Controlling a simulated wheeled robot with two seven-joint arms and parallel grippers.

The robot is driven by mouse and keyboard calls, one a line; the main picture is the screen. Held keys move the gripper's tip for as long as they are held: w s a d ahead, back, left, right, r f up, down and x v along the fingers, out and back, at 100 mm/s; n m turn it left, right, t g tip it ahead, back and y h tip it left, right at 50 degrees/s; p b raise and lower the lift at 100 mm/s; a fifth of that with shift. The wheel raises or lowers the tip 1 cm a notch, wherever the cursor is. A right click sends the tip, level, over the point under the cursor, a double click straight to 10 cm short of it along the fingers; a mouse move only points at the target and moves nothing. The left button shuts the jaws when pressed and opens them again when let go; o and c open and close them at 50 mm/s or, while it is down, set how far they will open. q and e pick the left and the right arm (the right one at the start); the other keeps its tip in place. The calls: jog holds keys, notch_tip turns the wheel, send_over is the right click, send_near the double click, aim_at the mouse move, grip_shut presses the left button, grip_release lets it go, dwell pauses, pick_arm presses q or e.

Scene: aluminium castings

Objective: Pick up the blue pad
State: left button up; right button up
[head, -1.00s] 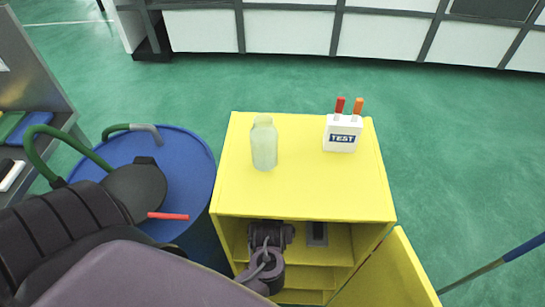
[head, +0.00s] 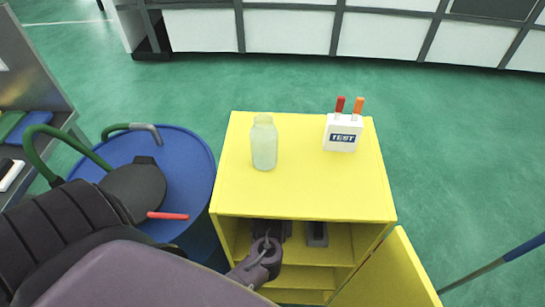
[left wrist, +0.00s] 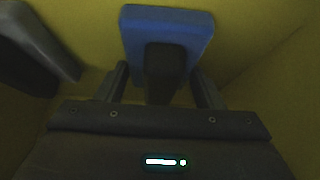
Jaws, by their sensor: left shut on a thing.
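The blue pad (left wrist: 190,30) is a rounded blue block with a dark grip (left wrist: 164,68) on its near side, seen in the left wrist view. My left gripper (left wrist: 159,72) is shut on this pad, with one finger on each side of the dark grip. In the head view my left wrist reaches into the open front of the yellow cabinet (head: 300,190). The pad and the fingertips are hidden there by the cabinet top and my arm. My right gripper is not in view.
A pale bottle (head: 264,145) and a white TEST holder (head: 341,133) with red and orange handles stand on the cabinet top. A grey item (head: 317,235) is inside. The cabinet door (head: 390,272) hangs open at right. A blue drum (head: 195,165) stands close at left.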

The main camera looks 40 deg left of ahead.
pick_arm(q)
jog(key=shift+c, duration=0.5)
jog(key=shift+r, duration=0.1)
jog(key=shift+r, duration=0.5)
notch_tip(320, 180, up, 2)
jog(key=shift+r, duration=0.1)
jog(key=s+d+b, duration=0.2)
jog(key=s+d, duration=0.7)
jog(key=s, duration=0.6)
jog(key=shift+s+d, duration=0.2)
jog(key=shift+r, duration=0.1)
